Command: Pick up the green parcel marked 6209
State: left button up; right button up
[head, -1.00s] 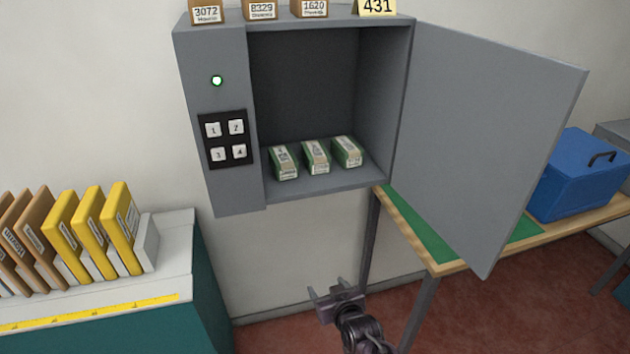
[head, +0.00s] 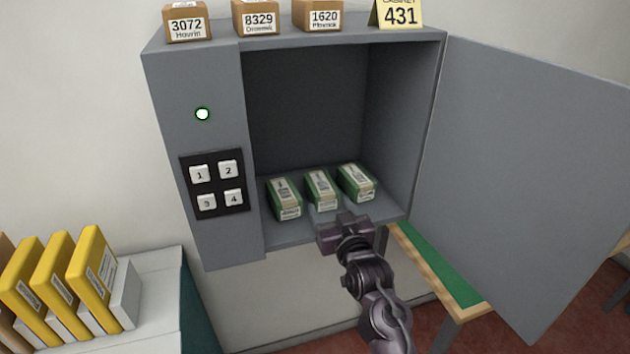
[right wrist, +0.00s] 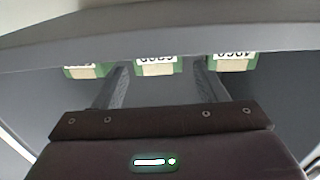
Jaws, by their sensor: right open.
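Three green parcels with pale bands and white labels stand in a row on the floor of an open grey locker (head: 225,240): a left one (head: 285,198), a middle one (head: 321,190) and a right one (head: 356,183). Their numbers are too small to read in the head view. My right gripper (head: 340,219) is at the locker's front edge, just before the middle and right parcels. In the right wrist view its fingers (right wrist: 160,72) are apart and empty, with the middle parcel (right wrist: 158,68) between their tips in the picture. The labels there are inverted and partly cut off, so I cannot read them surely. My left gripper is out of view.
The locker door (head: 530,170) stands wide open on the right. A keypad (head: 215,186) and a lit lamp (head: 202,114) are on the left panel. Brown boxes (head: 258,18) and a 431 sign (head: 400,14) stand on top. Yellow parcels (head: 92,265) stand at lower left.

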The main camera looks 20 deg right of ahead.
aim_at(322, 184)
jog(key=shift+w+r, duration=0.1)
jog(key=shift+w, duration=0.1)
jog(key=shift+w+r+p, duration=0.15)
jog(key=shift+w+p, duration=0.15)
jog(key=shift+w, duration=1.2)
jog(key=w, duration=0.1)
jog(key=w+p, duration=0.1)
jog(key=w, duration=0.1)
jog(key=w+p, duration=0.1)
jog(key=shift+w+d+r, duration=0.1)
jog(key=shift+w+r, duration=0.05)
jog(key=shift+r, duration=0.2)
jog(key=shift+w+f, duration=0.1)
jog(key=shift+w, duration=0.25)
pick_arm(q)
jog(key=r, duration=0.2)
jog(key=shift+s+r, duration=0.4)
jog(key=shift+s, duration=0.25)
pick_arm(e)
jog(key=c, duration=0.9)
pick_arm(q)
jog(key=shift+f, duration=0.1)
pick_arm(e)
jog(key=shift+o, duration=0.2)
